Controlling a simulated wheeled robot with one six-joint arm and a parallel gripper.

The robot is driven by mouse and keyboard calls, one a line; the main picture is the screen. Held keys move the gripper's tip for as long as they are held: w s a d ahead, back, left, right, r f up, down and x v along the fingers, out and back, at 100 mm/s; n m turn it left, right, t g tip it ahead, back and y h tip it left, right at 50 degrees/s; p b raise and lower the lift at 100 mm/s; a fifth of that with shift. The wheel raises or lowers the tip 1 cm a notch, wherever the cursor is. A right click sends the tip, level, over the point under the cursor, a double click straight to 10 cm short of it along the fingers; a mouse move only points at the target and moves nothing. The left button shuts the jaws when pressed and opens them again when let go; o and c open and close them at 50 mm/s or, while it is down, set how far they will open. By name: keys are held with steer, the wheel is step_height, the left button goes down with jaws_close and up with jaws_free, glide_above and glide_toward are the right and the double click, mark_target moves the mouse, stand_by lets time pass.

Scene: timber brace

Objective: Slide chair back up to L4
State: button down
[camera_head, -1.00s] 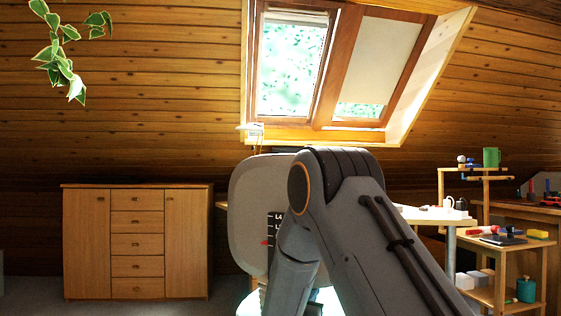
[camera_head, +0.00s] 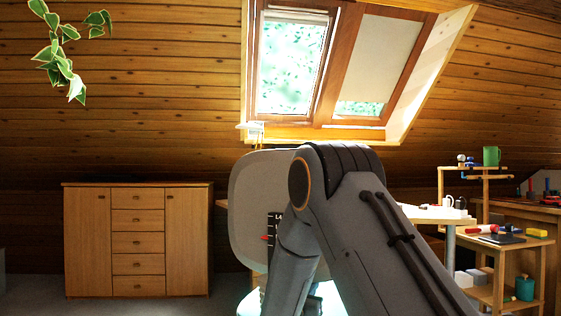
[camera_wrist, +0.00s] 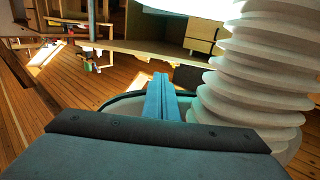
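The chair back (camera_head: 246,205) is a pale grey rounded panel left of my arm in the head view. A black scale (camera_head: 272,226) with white marks stands in front of it, its top mark reading L4. A red pointer (camera_head: 264,238) at the scale's left edge sits below the L4 mark. My arm covers the panel's right part, and my gripper is hidden behind it there. In the wrist view my gripper (camera_wrist: 161,80) shows two blue-grey fingers side by side with no clear gap. I see nothing held between them. A dark curved rim passes behind them.
A white ribbed column (camera_wrist: 255,75) stands close to the right of the fingers in the wrist view. In the head view a table (camera_head: 425,214) lies behind my arm, a small shelf stand (camera_head: 500,268) is at right, and a wooden cabinet (camera_head: 137,240) at left.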

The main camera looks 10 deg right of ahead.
steer(key=shift+w+r+p, duration=0.1)
steer(key=shift+r+p, duration=2.55)
steer(key=shift+r, duration=1.2)
stand_by(1.1)
steer(key=shift+f, duration=0.1)
steer(key=shift+f+b, duration=0.75)
steer(key=shift+f, duration=1.75)
steer(key=shift+s, duration=0.2)
steer(key=p+v, duration=0.5)
steer(key=v, duration=0.5)
steer(key=shift+w+a, duration=0.1)
